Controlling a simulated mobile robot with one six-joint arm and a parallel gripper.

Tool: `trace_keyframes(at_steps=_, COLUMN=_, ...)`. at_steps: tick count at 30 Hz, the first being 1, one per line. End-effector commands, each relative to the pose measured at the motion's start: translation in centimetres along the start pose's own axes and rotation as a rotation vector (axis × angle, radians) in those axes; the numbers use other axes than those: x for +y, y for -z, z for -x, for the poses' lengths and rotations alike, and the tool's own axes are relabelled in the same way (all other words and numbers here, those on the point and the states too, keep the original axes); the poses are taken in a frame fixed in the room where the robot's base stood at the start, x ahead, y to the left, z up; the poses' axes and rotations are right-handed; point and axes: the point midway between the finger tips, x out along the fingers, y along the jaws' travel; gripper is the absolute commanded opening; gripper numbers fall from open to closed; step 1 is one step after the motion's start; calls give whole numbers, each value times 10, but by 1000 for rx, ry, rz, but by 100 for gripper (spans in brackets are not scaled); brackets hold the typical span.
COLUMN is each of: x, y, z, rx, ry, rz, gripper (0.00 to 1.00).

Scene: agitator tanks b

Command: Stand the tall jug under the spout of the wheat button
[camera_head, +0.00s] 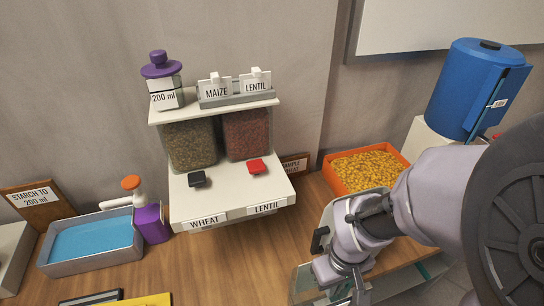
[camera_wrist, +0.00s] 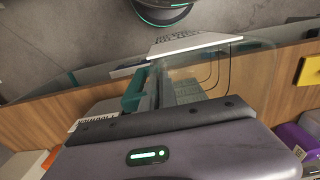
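The dispenser's WHEAT label (camera_head: 207,221) is on the left of its front edge, with a black button (camera_head: 197,179) on the shelf above it. The spout under that shelf is hidden. A pale, see-through vessel with a dark handle (camera_head: 319,240) stands right of the dispenser, partly behind my arm; it may be the tall jug, but I cannot be sure. My gripper (camera_head: 350,291) is low in the head view, in front of that vessel. In the wrist view its fingers (camera_wrist: 150,90) show in part against clear glass; their gap and any hold are unclear.
An orange tray of yellow grains (camera_head: 368,170) and a blue tank (camera_head: 466,88) are at the right. A purple pump bottle (camera_head: 151,223) and a grey tray of blue liquid (camera_head: 92,241) stand left. The wooden counter (camera_head: 240,262) before the dispenser is clear.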

Motion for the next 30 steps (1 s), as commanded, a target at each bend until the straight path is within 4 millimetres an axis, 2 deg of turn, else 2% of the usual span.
trace_keyframes(at_steps=1, x=-5, y=11, z=10, rx=-6, ry=2, rz=5, gripper=0)
trace_keyframes(at_steps=3, x=-14, y=38, z=-4, rx=1, ry=0, rz=5, gripper=0)
trace_keyframes(at_steps=6, x=-25, y=73, z=-10, rx=0, ry=1, rz=3, gripper=0)
trace_keyframes(at_steps=9, x=-35, y=103, z=-13, rx=-1, ry=1, rz=2, gripper=0)
trace_keyframes(at_steps=12, x=-41, y=122, z=-13, rx=-1, ry=1, rz=-1, gripper=0)
trace_keyframes(at_steps=16, x=-45, y=130, z=-17, rx=-4, ry=2, rz=-3, gripper=0)
trace_keyframes(at_steps=22, x=-44, y=130, z=-51, rx=-5, ry=1, rz=-2, gripper=0)
trace_keyframes(at_steps=30, x=-44, y=130, z=-49, rx=-3, ry=1, rz=-2, gripper=0)
